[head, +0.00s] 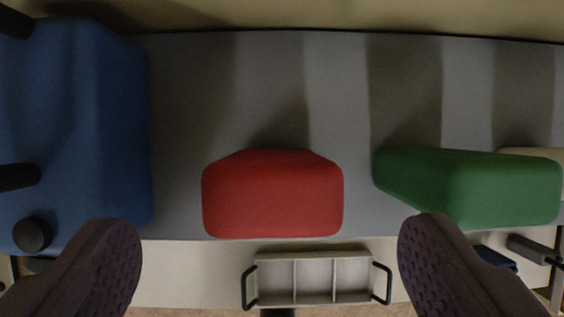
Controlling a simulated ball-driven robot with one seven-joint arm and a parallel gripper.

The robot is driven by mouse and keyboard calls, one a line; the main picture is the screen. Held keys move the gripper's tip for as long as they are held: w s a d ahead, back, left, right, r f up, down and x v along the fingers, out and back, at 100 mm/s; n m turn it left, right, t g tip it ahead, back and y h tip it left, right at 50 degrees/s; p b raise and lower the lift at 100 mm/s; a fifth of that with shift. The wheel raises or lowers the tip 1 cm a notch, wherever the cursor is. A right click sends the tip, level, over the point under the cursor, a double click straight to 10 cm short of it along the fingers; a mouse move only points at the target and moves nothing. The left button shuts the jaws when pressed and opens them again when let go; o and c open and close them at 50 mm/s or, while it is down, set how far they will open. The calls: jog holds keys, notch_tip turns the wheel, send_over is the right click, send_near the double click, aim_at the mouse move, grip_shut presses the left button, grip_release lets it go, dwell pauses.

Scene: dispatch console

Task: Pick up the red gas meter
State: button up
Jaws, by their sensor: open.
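The red gas meter (272,195) is a rounded red block on the grey console top (200,100), near its front edge, in the middle of the head view. My gripper (268,262) is open, with one dark ridged finger at the lower left and the other at the lower right. The red block shows between and above the fingertips in the picture, apart from both. Nothing is held between the fingers.
A large blue block with black knobs (85,120) stands at the left. A green rounded block (480,187) stands to the right, with a pale object (538,153) partly hidden behind it. A divided grey tray with black handles (313,280) lies below the front edge. Grey surface behind the red meter is clear.

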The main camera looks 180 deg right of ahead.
aim_at(274, 208)
jog(key=p+x, duration=0.1)
jog(key=x, duration=0.4)
jog(key=shift+f+p, duration=0.35)
jog(key=shift+r, duration=0.1)
jog(key=c, duration=1.2)
